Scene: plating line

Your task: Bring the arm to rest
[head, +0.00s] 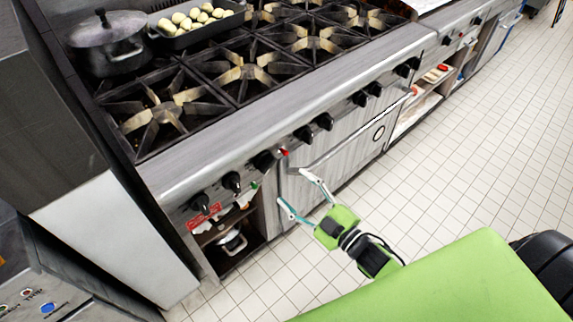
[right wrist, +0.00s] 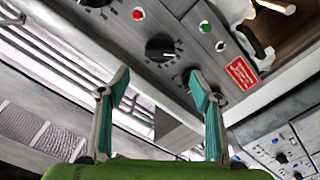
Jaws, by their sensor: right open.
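My right gripper (head: 292,192) is open and empty in front of the stove's front panel, just below the row of black knobs. In the right wrist view its two teal-padded fingers (right wrist: 158,90) stand apart with nothing between them. A black knob (right wrist: 160,47) on the panel is just beyond the fingertips, apart from them as far as I can tell. My left gripper is not in either view.
The stove (head: 290,110) carries a lidded pot (head: 108,45) and a dark tray (head: 205,32) of pale round food. An open shelf below holds a small pot (head: 232,243). The tiled floor (head: 470,150) to the right is clear.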

